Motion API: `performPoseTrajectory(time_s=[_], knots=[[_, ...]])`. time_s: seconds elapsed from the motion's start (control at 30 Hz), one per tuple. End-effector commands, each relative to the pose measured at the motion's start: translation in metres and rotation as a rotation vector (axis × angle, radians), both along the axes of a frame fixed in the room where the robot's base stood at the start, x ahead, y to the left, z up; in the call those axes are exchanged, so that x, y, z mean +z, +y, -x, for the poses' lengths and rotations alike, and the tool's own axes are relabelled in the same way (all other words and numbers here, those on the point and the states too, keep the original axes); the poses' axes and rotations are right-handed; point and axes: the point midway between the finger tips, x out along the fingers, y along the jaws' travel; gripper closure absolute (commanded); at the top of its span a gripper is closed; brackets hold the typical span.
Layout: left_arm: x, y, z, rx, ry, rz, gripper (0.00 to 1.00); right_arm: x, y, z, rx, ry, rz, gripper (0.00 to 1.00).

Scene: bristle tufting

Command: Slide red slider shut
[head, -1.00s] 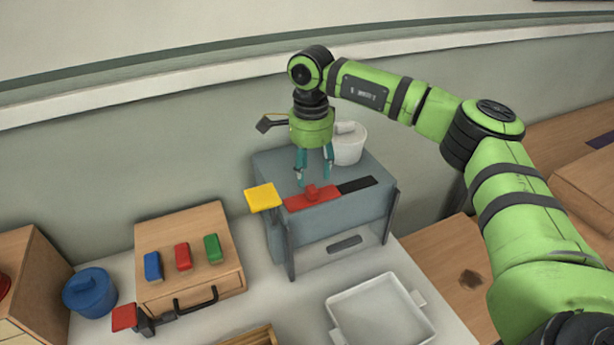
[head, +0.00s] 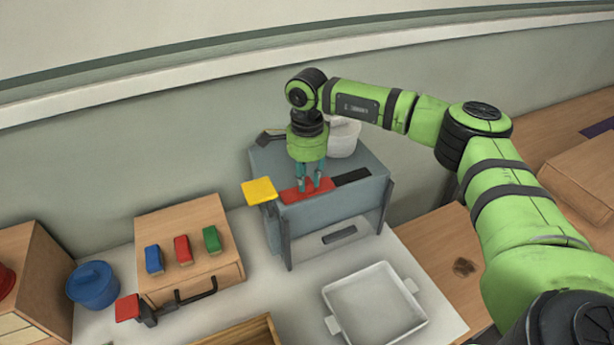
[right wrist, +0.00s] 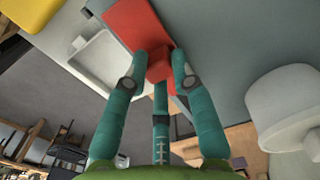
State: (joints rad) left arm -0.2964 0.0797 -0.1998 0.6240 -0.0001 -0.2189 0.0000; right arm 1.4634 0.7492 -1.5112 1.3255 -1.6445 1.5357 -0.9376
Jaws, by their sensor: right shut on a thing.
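The red slider (head: 293,195) lies on top of the grey-blue box (head: 338,207), with a dark slot (head: 352,176) showing to its right. My right gripper (head: 309,187) points down at the slider and is shut on its raised red knob. In the right wrist view the fingers (right wrist: 160,70) stand on both sides of the red knob (right wrist: 160,64), and the red slider (right wrist: 130,24) stretches away beyond it. My left gripper is not in view.
A yellow square paddle (head: 259,190) stands at the box's front left corner. A white lidded pot (head: 343,140) is behind the gripper on the box.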

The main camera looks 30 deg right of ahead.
Motion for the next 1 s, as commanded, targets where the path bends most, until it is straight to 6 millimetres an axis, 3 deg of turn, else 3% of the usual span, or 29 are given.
performPoseTrajectory(time_s=[0.13,0.4,0.5,0.87,0.9,0.97,1.0], knots=[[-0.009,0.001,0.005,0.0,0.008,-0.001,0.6,-0.005,-0.023,0.003,-0.005,0.007,0.003,1.0],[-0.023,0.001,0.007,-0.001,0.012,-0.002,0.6,-0.003,-0.092,0.007,-0.006,0.006,0.002,1.0],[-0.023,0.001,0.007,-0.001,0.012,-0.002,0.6,-0.003,-0.107,0.008,-0.002,0.008,0.002,1.0],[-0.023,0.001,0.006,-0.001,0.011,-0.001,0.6,-0.002,-0.116,0.009,-0.001,0.011,0.005,1.0],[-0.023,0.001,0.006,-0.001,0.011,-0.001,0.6,-0.002,-0.116,0.009,-0.002,0.011,0.005,0.7],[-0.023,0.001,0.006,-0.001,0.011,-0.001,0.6,-0.002,-0.116,0.009,-0.002,0.011,0.005,0.47],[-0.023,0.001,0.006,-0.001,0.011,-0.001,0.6,-0.002,-0.116,0.009,-0.002,0.01,0.005,0.47]])
